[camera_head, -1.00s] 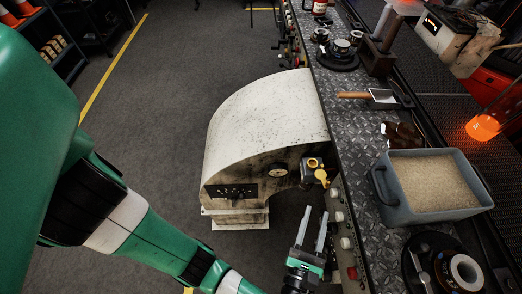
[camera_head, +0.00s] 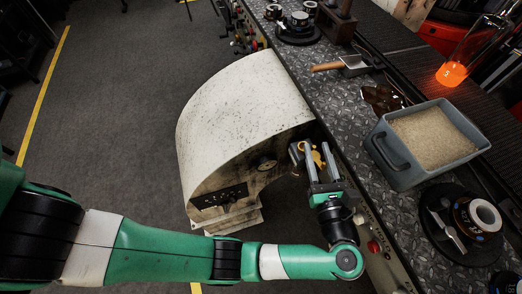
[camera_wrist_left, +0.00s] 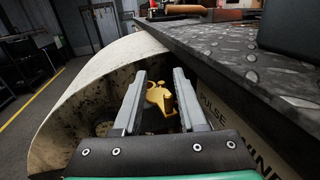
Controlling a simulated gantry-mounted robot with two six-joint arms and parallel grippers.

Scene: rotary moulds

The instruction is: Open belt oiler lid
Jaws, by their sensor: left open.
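The belt oiler is a small yellow brass fitting (camera_head: 312,155) on the side of the machine, under the edge of the metal deck. It also shows in the left wrist view (camera_wrist_left: 160,98), between and beyond the fingers. Its lid position is hard to tell, as the fingers partly hide it in the head view. My left gripper (camera_head: 318,165) is open, with its two fingers pointing at the oiler. In the left wrist view the fingers (camera_wrist_left: 157,98) are spread on either side of it. I cannot tell whether they touch it. My right gripper is not in view.
A cream curved belt guard (camera_head: 240,115) stands left of the oiler. The diamond-plate deck (camera_head: 345,110) runs along its right, carrying a grey bin of granules (camera_head: 390,150), a wooden-handled scoop (camera_head: 340,66) and a round black tray (camera_head: 435,235). A glowing orange piece (camera_head: 452,74) is farther right.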

